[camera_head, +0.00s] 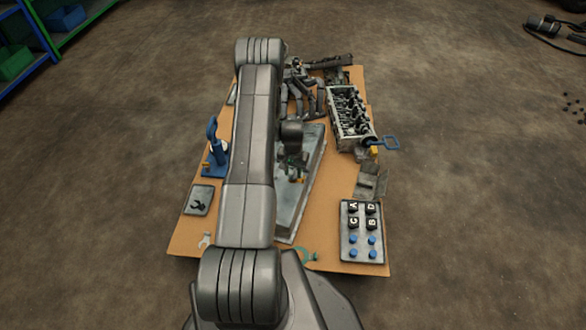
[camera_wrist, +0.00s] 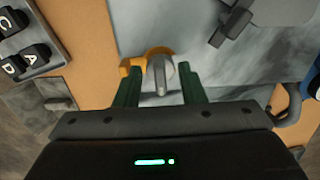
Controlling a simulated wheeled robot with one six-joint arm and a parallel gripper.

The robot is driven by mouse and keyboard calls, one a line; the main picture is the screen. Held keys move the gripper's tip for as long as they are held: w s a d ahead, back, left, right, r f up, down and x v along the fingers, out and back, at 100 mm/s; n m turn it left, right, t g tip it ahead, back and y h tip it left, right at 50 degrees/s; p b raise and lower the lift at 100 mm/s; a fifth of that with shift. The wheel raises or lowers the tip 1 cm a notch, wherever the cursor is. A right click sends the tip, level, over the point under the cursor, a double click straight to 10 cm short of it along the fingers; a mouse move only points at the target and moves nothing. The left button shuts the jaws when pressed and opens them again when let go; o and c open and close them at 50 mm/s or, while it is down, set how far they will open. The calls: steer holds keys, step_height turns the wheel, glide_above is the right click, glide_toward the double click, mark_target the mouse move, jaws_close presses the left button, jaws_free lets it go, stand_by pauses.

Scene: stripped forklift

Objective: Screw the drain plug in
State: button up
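In the wrist view a grey cylindrical piece (camera_wrist: 159,76) with an orange part (camera_wrist: 134,64) beside it stands at the oil pan's edge; it looks like the drain plug, though I cannot be sure. My gripper (camera_wrist: 161,84) has its two green fingers apart, one on each side of the grey piece, with narrow gaps showing. In the head view my gripper (camera_head: 294,161) is over the grey oil pan (camera_head: 312,150), partly hidden by my arm. The pan also shows in the wrist view (camera_wrist: 240,65). Whether the plug's thread sits in a hole is hidden.
The pan lies on a brown board (camera_head: 345,90). To its right are an engine block (camera_head: 348,112), a blue handle (camera_head: 388,143) and a tray of lettered black blocks (camera_head: 362,250). A blue tool (camera_head: 214,150) stands left. Metal pipes (camera_head: 303,92) lie behind.

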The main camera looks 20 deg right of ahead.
jaws_close()
steer(key=m+b, duration=0.2)
steer(key=m, duration=0.1)
steer(key=shift+f, duration=0.15)
steer(key=m+b, duration=0.1)
steer(key=m, duration=0.2)
steer(key=shift+w, duration=0.1)
steer(key=shift+m, duration=0.3)
